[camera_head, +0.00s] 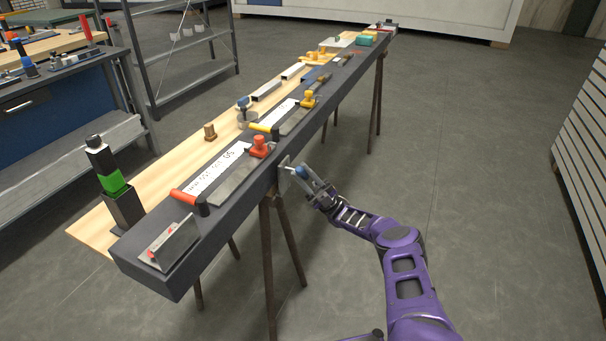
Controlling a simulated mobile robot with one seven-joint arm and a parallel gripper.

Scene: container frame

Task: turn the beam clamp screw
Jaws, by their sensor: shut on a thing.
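The beam clamp (284,177) is a small grey metal plate on the right-hand side of the dark beam, near the trestle's top. The fingers partly cover the head, and the screw's thread is too small to make out.
The long dark beam (227,211) rests on thin brown trestles (270,255). Orange and yellow handled tools (258,147) lie on it. A wooden board (92,228) runs along its left. Grey floor right of the beam is open, up to a slatted stack (585,140).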

